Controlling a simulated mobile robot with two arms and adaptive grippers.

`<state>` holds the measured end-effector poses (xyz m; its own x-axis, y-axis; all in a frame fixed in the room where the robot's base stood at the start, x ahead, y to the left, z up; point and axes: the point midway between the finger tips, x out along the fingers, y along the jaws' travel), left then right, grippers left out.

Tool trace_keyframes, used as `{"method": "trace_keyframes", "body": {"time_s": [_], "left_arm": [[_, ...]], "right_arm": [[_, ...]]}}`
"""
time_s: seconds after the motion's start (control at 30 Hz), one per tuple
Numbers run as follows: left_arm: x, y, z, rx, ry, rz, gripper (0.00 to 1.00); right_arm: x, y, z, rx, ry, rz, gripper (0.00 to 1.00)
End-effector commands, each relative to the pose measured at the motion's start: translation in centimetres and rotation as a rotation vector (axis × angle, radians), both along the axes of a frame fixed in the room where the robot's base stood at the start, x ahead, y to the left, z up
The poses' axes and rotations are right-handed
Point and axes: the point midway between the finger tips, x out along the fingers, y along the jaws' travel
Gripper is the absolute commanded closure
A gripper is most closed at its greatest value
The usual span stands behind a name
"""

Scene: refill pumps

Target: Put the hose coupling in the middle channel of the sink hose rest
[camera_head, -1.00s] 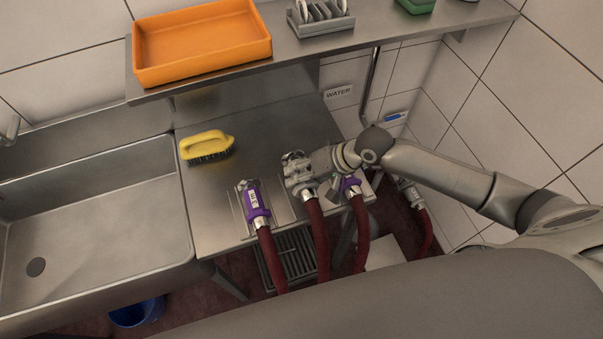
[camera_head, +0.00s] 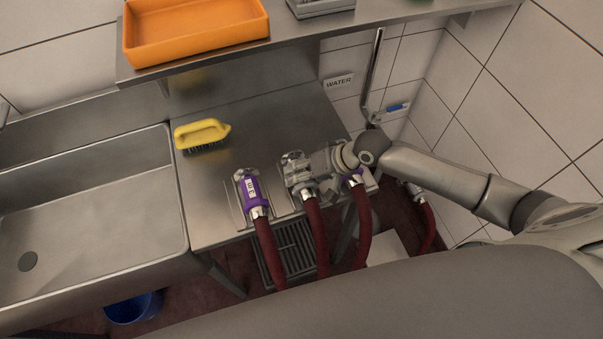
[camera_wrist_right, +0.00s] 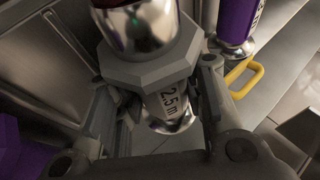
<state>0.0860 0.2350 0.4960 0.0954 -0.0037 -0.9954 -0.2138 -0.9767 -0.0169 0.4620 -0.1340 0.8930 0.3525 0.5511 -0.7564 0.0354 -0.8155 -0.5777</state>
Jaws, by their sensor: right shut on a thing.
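The grey hose coupling (camera_head: 308,192), on a dark red hose (camera_head: 317,235), lies between two purple couplings at the sink hose rest (camera_head: 229,203). My right gripper (camera_head: 297,174) is shut around it from the right. In the wrist view the coupling (camera_wrist_right: 152,74) is between the fingers of my right gripper (camera_wrist_right: 156,103), with a "2.5 m" marking on its metal body. Whether it rests fully on the channel floor is hidden by the gripper. My left gripper is not in view.
A purple coupling (camera_head: 250,188) lies to the left and another (camera_head: 354,181) close to the right, partly behind my wrist. A yellow brush (camera_head: 201,133) lies on the counter. The sink (camera_head: 90,215) is at left. An orange tray (camera_head: 197,35) stands on the shelf above.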

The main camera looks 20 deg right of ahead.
Motion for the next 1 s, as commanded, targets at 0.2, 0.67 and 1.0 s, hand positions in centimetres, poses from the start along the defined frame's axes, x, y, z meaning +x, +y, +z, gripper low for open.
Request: {"method": "trace_keyframes", "body": {"time_s": [0.2,0.67,1.0], "left_arm": [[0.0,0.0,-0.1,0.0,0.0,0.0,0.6],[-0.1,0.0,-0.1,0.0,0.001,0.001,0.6],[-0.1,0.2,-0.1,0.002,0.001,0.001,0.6]], "right_arm": [[-0.6,-0.1,-1.0,-0.008,0.019,0.004,1.0],[-0.7,-0.1,-1.0,-0.009,0.023,0.003,0.38],[-1.3,-1.4,0.6,-0.013,0.019,0.002,0.38]]}}
